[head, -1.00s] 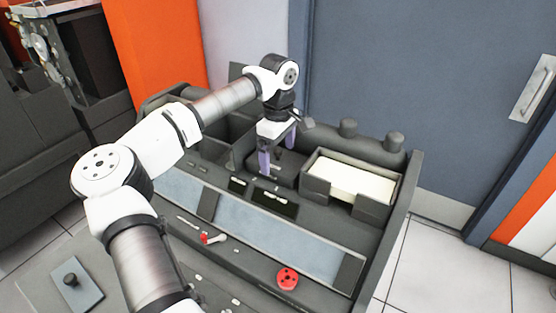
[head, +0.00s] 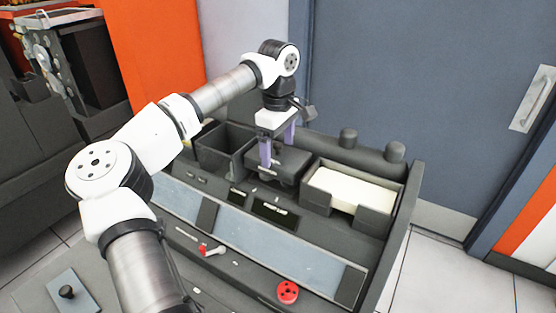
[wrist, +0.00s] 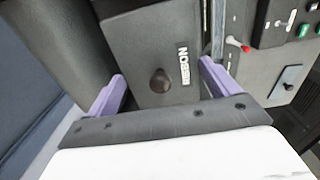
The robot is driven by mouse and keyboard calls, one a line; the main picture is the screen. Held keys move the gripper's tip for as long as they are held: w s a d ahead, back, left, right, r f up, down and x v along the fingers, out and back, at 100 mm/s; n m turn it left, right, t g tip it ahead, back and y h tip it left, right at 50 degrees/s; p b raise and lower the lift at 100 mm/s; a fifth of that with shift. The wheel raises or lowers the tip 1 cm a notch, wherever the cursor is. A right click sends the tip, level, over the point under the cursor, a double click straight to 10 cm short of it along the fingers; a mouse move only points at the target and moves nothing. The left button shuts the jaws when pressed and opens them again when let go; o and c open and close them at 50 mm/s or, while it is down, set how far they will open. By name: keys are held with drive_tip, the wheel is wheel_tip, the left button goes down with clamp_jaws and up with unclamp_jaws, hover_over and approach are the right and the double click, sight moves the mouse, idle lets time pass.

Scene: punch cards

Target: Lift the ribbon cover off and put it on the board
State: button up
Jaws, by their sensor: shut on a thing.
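The ribbon cover (wrist: 150,50) is a dark grey box-like piece with the word RIBBON and a round dark knob on its face. In the wrist view it fills the space between the purple fingers of my gripper (wrist: 162,88). In the head view my gripper (head: 278,150) points down with its fingers on either side of the dark cover (head: 283,167), at the back of the machine's console. My gripper is shut on the cover. I cannot tell how far the cover's underside is from the console. Which surface is the board is not clear.
An open dark bin (head: 225,150) stands left of the cover. A tray of pale cards (head: 348,188) stands to its right. The console front has a red knob (head: 288,292) and a red lever (head: 205,251). A small plate with a black knob (head: 72,296) lies at lower left.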

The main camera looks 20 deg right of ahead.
wheel_tip(320, 180, up, 15)
wheel_tip(320, 180, up, 4)
drive_tip(key=p, duration=0.5)
hover_over(278, 143)
drive_tip(key=shift+s+r, duration=0.1)
idle(0.5)
idle(0.3)
